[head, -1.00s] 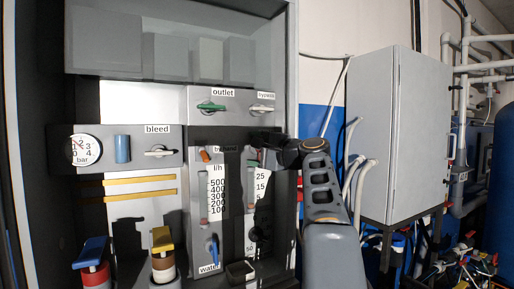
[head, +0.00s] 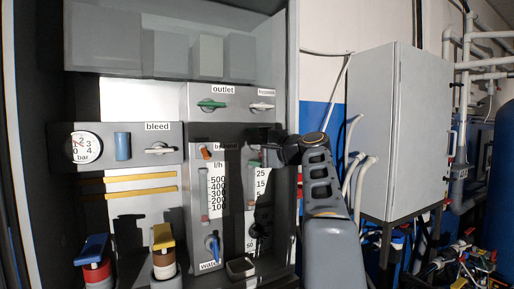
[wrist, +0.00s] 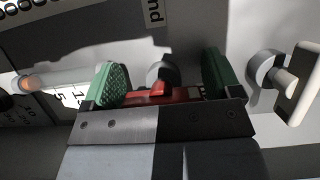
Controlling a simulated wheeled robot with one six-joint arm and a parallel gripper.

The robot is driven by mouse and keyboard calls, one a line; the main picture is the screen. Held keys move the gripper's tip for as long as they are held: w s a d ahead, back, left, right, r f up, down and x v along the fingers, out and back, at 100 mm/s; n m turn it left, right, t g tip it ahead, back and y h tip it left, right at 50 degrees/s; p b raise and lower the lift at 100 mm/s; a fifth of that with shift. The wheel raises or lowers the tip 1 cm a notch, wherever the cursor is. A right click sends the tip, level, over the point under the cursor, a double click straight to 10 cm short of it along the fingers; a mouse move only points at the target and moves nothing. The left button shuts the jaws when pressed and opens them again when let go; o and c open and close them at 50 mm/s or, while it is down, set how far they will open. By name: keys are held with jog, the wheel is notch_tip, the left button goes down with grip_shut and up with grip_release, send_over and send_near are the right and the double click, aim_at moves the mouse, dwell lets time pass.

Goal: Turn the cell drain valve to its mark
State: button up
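My gripper (wrist: 163,80) has its two green-padded fingers wide apart in the wrist view. Between them are a red part (wrist: 160,95), perhaps a valve handle, and a round grey knob (wrist: 162,72) behind it. I cannot tell whether either finger touches the red part. In the head view my gripper (head: 258,150) is at the panel, above the right-hand scale (head: 260,184), and hides what is behind it. I see no label reading cell drain, and I cannot make out a mark at the red part.
The white bypass lever (wrist: 303,85) is close to the right finger in the wrist view. In the head view, the green outlet handle (head: 211,104), orange handle (head: 206,152), bleed lever (head: 160,150) and blue water handle (head: 212,245) are around. A grey cabinet (head: 375,130) stands at right.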

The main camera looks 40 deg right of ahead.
jog(key=shift+o, duration=1.1)
jog(key=shift+f, duration=0.1)
